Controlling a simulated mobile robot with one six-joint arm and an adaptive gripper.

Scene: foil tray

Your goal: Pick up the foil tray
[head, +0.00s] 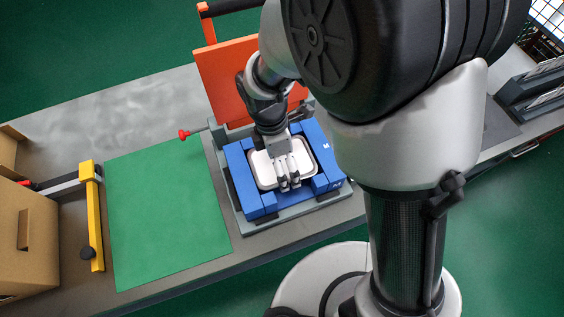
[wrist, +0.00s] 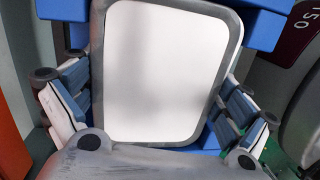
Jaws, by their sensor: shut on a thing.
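The foil tray (head: 261,176) is a shallow rectangular tray with rounded corners, a pale inside and a grey rim. It sits at the blue holder (head: 262,201), and I cannot tell whether it is raised from it. My gripper (head: 289,183) points down over the tray. In the wrist view the tray (wrist: 165,72) fills the middle, with the fingers of my gripper (wrist: 158,105) on its left and right sides. The gripper is shut on the tray. The exact finger contacts and the tray's underside are hidden.
An orange-red upright panel (head: 224,75) stands behind the holder, with a red knob (head: 184,134) at left. A bare green mat (head: 165,215) lies left of the holder. A yellow bar (head: 93,215) and cardboard box (head: 22,245) are farther left. Dark grey racks (head: 530,95) stand at right.

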